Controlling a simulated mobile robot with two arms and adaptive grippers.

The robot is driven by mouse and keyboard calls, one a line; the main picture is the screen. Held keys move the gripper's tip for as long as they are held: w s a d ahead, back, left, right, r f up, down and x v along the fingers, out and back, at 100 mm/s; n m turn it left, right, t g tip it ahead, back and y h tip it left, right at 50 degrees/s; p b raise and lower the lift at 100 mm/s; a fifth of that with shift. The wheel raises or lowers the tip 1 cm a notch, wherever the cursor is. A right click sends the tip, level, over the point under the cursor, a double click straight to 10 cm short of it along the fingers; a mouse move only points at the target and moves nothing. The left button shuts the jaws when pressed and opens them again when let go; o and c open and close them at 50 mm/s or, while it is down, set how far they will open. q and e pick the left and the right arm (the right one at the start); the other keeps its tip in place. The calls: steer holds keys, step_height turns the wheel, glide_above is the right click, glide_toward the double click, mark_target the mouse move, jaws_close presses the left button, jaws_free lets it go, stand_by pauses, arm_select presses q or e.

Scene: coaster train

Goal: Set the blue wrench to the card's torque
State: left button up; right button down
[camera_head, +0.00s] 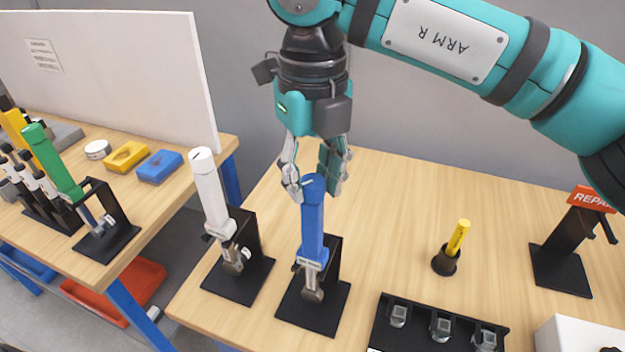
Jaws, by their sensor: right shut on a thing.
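The blue wrench (312,232) stands upright in its black stand (314,311) near the front of the right table. My right gripper (315,184) comes down from above and is shut on the top end of the blue wrench's handle. A white card (43,55) with small printed lines hangs on the white panel at the far left; its text is too small to read. The scale on the blue wrench is also too small to read. My left gripper is not in view.
A white wrench (210,190) stands close left of the blue one. A yellow-handled tool (457,240) stands in a holder to the right. A black socket tray (415,341) lies at the front. A red-signed stand (569,245) is at the right. A green wrench (53,160) stands on the left table.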

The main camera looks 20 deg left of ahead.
mark_target(312, 180)
stand_by(0.4)
steer(key=c, duration=1)
jaws_free()
steer(key=shift+o, duration=0.2)
step_height(312, 180, up, 12)
